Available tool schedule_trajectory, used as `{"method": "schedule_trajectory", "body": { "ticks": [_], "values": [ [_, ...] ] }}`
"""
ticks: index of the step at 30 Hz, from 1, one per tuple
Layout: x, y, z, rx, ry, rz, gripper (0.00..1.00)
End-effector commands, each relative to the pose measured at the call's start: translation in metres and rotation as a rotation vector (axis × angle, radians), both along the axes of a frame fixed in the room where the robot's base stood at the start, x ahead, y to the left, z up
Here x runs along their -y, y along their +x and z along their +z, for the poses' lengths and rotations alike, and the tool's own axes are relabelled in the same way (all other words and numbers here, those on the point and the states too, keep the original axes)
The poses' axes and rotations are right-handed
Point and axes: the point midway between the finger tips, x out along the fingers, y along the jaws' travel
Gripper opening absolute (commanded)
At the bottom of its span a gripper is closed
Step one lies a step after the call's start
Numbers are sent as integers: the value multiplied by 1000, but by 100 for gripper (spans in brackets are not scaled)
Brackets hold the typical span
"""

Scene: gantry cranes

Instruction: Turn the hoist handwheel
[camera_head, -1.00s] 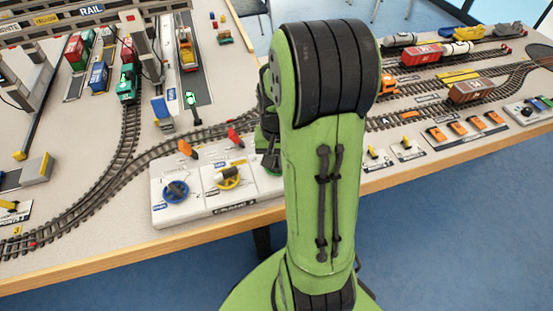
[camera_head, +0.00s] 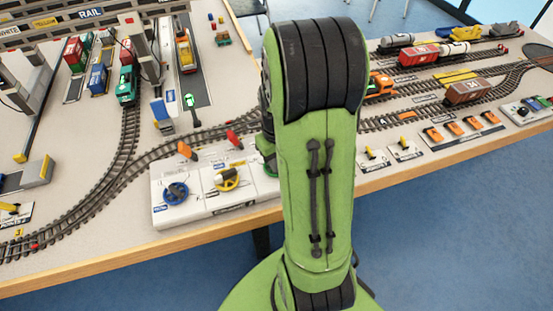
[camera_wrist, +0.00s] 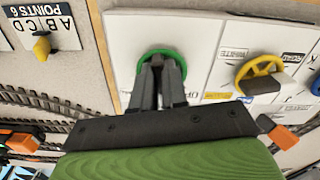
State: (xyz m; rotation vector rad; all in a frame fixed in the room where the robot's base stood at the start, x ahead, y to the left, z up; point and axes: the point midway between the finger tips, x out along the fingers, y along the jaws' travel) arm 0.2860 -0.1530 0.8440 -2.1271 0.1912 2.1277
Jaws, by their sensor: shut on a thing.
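In the wrist view, a green handwheel (camera_wrist: 163,51) sits on the white control panel (camera_wrist: 115,40). My gripper (camera_wrist: 160,64) reaches down onto it with its dark fingers close together, shut on the wheel. The fingers and wrist cover the near part of the wheel. A label beside it is partly hidden and hard to read. In the head view, my arm hides the gripper and most of that end of the panel (camera_head: 160,218).
A yellow handwheel (camera_head: 227,179) and a blue handwheel (camera_head: 175,193) stand on the same panel. Orange (camera_head: 186,151) and red (camera_head: 233,139) levers stand behind them. Curved tracks (camera_head: 127,130) run close behind the panel. The table edge (camera_head: 120,262) is in front.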

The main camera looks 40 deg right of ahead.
Motion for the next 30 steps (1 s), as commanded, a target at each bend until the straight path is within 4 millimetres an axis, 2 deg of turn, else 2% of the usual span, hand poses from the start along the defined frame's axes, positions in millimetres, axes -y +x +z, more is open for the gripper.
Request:
{"method": "schedule_trajectory", "body": {
  "ticks": [15, 21, 30],
  "values": [
    [6, 1, 1, 0, -1, 455, 0],
    [7, 1, 1, 1, -1, 572, 0],
    [8, 2, 1, 2, -1, 659, 0]
  ]
}}
